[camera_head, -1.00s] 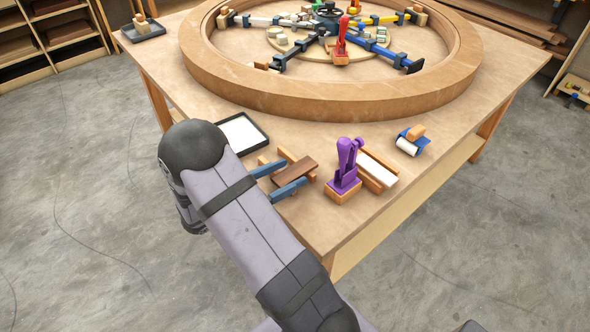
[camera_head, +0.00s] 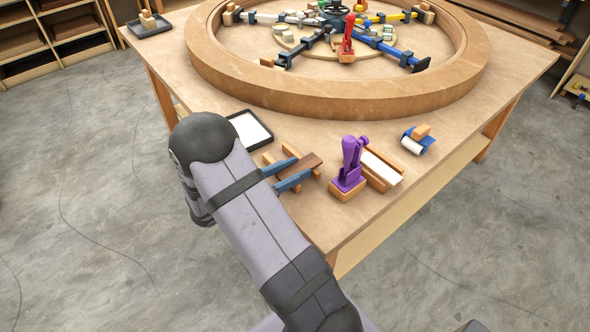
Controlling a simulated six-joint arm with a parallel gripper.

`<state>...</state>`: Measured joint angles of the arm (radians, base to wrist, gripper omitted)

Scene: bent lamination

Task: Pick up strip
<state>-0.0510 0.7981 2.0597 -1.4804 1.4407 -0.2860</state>
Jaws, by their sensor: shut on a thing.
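The dark brown wooden strip (camera_head: 308,163) lies over a pair of light wooden rests near the front edge of the table. My gripper (camera_head: 291,171) has its two blue fingers on either side of the strip and is shut on it. My arm comes in from the lower front and hides the gripper's base. The strip's far right end shows past the fingers. I cannot tell whether the strip is clear of the rests.
A purple clamp (camera_head: 350,168) stands just right of the strip, beside a white-topped wooden holder (camera_head: 383,167). A white tray (camera_head: 251,129) is behind my gripper. A blue roller holder (camera_head: 418,141) is farther right. A large wooden ring (camera_head: 300,98) fills the back.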

